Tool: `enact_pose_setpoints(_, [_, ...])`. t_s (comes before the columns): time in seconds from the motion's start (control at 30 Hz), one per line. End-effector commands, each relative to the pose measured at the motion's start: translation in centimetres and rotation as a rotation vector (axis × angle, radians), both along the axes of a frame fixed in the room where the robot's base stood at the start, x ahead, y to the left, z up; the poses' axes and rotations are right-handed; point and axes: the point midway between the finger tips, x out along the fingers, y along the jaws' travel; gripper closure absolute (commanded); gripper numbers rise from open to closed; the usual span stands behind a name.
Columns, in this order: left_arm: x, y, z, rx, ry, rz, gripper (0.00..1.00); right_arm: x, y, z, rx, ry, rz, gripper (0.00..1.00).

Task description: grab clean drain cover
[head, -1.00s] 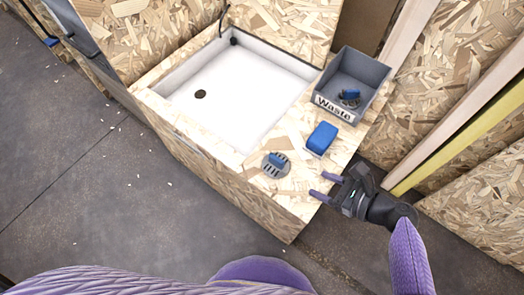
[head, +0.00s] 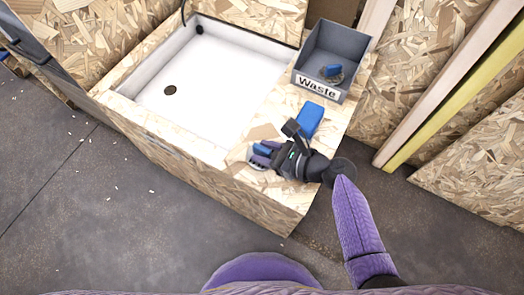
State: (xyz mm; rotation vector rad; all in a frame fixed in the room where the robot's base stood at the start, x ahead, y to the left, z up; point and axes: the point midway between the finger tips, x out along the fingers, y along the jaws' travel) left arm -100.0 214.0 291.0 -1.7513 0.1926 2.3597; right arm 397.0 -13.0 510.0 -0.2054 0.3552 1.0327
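A round grey drain cover (head: 256,165) with a blue block on top lies on the wooden counter right of the sink. My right gripper (head: 264,153) reaches over it from the right. Another dark cover with a blue block (head: 332,72) lies in the grey bin marked "Waste" (head: 318,92). My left gripper is not in view.
A blue sponge-like block (head: 310,120) lies on the counter (head: 285,195) just behind my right gripper. A white sink basin (head: 215,75) with a dark drain hole (head: 170,90) is to the left. Wooden planks (head: 450,95) lean at the right.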

Motion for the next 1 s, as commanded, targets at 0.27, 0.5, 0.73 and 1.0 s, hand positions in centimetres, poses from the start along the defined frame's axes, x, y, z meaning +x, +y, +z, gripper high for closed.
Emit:
enact_pose_setpoints(0.27, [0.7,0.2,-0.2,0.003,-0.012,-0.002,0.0,0.0,0.0,0.0,-0.001,0.001,0.0,1.0])
enact_pose_setpoints(0.5, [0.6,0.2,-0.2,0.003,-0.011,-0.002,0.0,0.0,0.0,-0.1,-0.001,0.001,0.0,1.0])
enact_pose_setpoints(0.73, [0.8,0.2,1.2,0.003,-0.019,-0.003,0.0,0.0,-0.1,1.8,-0.001,-0.004,0.001,1.0])
enact_pose_setpoints(1.0, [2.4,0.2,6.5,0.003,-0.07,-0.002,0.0,0.1,-0.1,9.2,0.0,-0.01,-0.003,1.0])
